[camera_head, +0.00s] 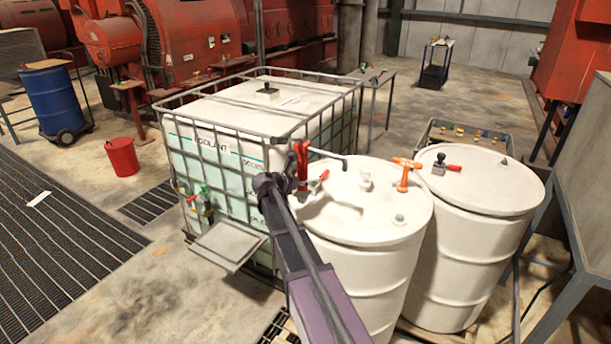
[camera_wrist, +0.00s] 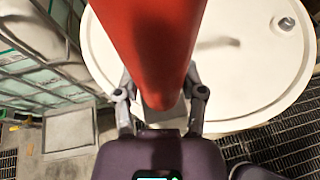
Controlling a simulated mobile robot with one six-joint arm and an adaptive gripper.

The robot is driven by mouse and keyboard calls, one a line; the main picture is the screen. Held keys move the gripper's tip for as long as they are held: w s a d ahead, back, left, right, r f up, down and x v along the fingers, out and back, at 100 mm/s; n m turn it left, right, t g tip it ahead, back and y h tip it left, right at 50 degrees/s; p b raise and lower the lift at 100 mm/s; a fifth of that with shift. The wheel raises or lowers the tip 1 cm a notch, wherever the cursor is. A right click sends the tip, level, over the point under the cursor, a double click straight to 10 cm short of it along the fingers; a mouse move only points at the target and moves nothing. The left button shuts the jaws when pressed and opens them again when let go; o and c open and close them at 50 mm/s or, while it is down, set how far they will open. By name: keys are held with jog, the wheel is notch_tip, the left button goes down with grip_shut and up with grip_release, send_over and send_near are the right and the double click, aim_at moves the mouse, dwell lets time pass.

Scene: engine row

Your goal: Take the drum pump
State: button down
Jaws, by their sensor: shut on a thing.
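The drum pump (camera_head: 303,158) is red with a dark spout bent to the right. It is at the left side of the nearer white drum's lid (camera_head: 350,215) in the head view. My gripper (camera_head: 290,184) is shut on it, coming from below in the picture. In the wrist view the pump (camera_wrist: 155,45) is a large red cylinder between the two fingers of my gripper (camera_wrist: 160,98), over the white lid (camera_wrist: 255,70). The pump's lower end is hidden, so I cannot tell whether it is still in the drum.
A caged white coolant tank (camera_head: 215,150) stands close on the left. A second white drum (camera_head: 470,240) stands to the right. A red bucket (camera_head: 122,157) and a blue drum (camera_head: 55,100) are farther left.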

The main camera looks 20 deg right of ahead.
aim_at(300, 164)
jog(key=shift+s+a+r, duration=0.1)
jog(key=shift+s+a, duration=0.35)
jog(key=shift+s, duration=0.15)
jog(key=shift+r, duration=0.2)
jog(key=shift+r+p, duration=3.3)
jog(key=shift+p, duration=0.3)
